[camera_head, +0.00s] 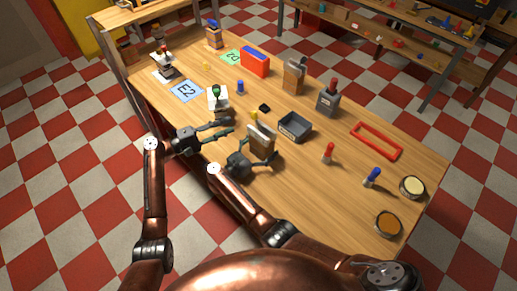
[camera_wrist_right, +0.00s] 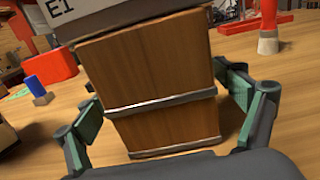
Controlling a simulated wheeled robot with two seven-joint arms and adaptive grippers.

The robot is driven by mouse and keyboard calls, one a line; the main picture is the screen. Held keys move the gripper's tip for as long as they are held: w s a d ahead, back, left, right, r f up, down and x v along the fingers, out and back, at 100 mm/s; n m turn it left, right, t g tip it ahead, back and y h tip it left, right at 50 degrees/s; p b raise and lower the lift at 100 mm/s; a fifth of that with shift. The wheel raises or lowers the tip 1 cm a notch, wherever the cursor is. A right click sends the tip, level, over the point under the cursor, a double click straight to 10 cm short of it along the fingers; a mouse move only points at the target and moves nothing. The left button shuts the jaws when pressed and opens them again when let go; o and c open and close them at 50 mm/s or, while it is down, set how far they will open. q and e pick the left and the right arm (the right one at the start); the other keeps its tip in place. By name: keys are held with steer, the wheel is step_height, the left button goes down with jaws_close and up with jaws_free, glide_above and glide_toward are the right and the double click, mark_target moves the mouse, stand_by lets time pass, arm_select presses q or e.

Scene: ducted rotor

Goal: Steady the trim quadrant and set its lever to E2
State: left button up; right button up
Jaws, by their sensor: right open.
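A small white-based device with a green-knobbed lever (camera_head: 217,93) stands near the left edge of the table; I cannot be sure it is the trim quadrant. My left gripper (camera_head: 229,129) is just in front of it, its fingers pointing right; whether they are apart is unclear. A blue card marked E2 (camera_head: 187,91) lies left of the device. My right gripper (camera_head: 258,154) is open, with fingers either side of a wooden block (camera_head: 262,139). In the right wrist view the block (camera_wrist_right: 150,75) has metal bands and a grey top marked E1; contact is unclear.
A dark tray (camera_head: 294,127) sits right of the block. A grey box with a red knob (camera_head: 328,97), a red frame (camera_head: 377,141) and two round dishes (camera_head: 412,187) are farther right. A red and blue box (camera_head: 255,61) stands at the back.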

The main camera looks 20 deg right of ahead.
steer(key=shift+x, duration=2.1)
steer(key=c, duration=1.5)
